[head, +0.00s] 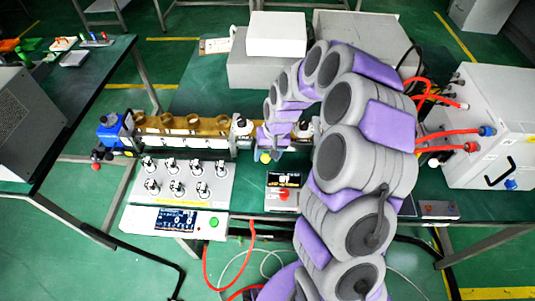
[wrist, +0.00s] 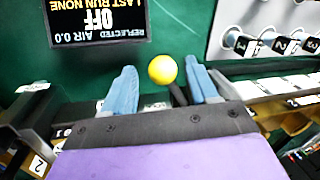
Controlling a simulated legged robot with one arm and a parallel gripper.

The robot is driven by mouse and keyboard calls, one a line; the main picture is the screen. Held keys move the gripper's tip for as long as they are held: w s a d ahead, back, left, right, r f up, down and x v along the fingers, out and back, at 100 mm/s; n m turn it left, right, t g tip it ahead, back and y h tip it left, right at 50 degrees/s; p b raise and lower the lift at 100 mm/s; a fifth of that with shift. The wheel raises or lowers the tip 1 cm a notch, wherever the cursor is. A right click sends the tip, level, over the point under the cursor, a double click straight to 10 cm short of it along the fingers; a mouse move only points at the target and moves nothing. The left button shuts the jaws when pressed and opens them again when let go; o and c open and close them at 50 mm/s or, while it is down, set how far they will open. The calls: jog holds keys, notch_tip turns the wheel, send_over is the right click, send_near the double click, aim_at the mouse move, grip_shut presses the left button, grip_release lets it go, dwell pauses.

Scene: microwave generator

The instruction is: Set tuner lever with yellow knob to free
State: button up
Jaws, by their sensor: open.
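The tuner lever's round yellow knob (wrist: 162,69) shows between my two blue fingertips in the wrist view, with a short dark stem running down to its right. I cannot tell whether either finger touches it. My gripper (wrist: 160,74) is open, one finger on each side of the knob. In the head view the yellow knob (head: 265,158) shows just below my gripper (head: 272,148), in front of the brass-coloured waveguide row (head: 185,125). The lever's lower part and any free label are hidden or too small to read.
A black display (wrist: 97,20) reading OFF, upside down, lies close by in the wrist view. A panel of several toggle switches (head: 183,181) stands left of my arm. A white cabinet with red hoses (head: 490,130) stands at right.

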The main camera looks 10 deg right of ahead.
jog(key=shift+a, duration=0.1)
jog(key=shift+a, duration=0.25)
jog(key=c, duration=0.4)
jog(key=shift+d, duration=0.15)
grip_shut()
